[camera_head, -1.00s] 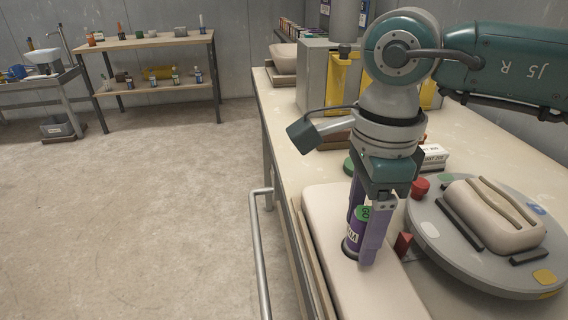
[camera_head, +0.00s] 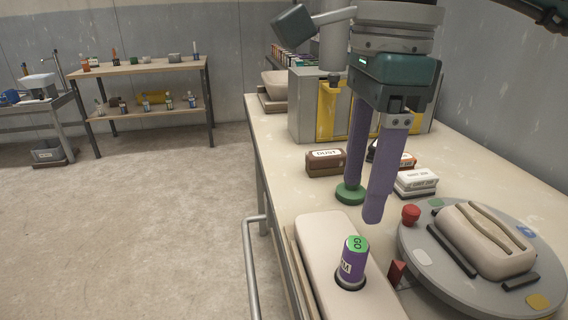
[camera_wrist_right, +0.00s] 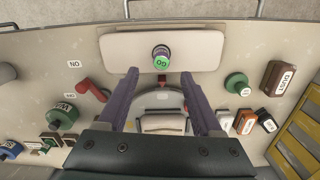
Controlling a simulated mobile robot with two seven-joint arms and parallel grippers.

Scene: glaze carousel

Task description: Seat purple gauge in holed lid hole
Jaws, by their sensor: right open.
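The purple gauge (camera_head: 353,262) with a green top reading GO stands roughly upright in the dark-rimmed hole of the pale lid (camera_head: 325,234). Its lower end is hidden inside the hole. In the right wrist view the green top of the gauge (camera_wrist_right: 160,58) shows over the hole near the middle of the lid (camera_wrist_right: 122,48). My right gripper (camera_head: 362,203) is open and empty, its purple fingers above and apart from the gauge. The fingers also show spread in the right wrist view (camera_wrist_right: 159,74). My left gripper is not in view.
A grey turntable (camera_head: 420,275) carrying a pale block stands right of the lid. A red knob (camera_head: 410,214), a green round-based piece (camera_head: 350,194), a white labelled block (camera_head: 416,182) and a brown block (camera_head: 326,162) stand behind. A metal rail (camera_head: 250,270) runs along the bench's left side.

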